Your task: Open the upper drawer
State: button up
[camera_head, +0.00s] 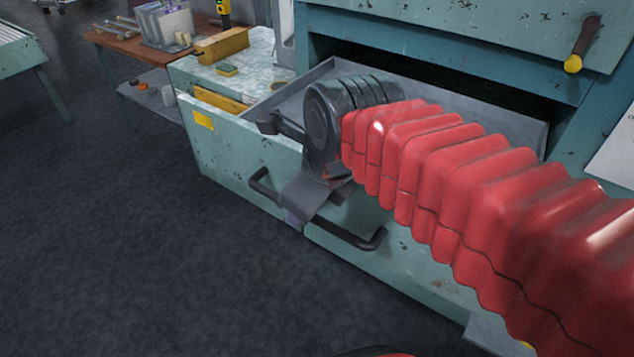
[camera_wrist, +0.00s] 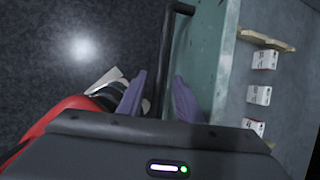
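The upper drawer (camera_head: 350,213) is a pale green drawer in the bench, and it stands pulled out, with its grey inside showing. Its dark bar handle (camera_head: 352,236) runs along the front, and my gripper (camera_head: 296,212) covers part of it. In the wrist view the handle (camera_wrist: 168,55) runs between the two purple fingers of my gripper (camera_wrist: 160,80). The fingers are apart, with gaps visible on both sides of the bar. My red-sleeved arm hides much of the drawer front and inside in the head view.
Several small white boxes (camera_wrist: 259,95) lie beyond the drawer's front edge in the wrist view. A brown table (camera_head: 115,40) stands farther back. The dark floor (camera_head: 150,270) in front is clear.

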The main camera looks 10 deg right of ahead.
jog(key=v, duration=1.3)
jog(key=shift+s+f, duration=0.1)
jog(key=shift+s, duration=0.05)
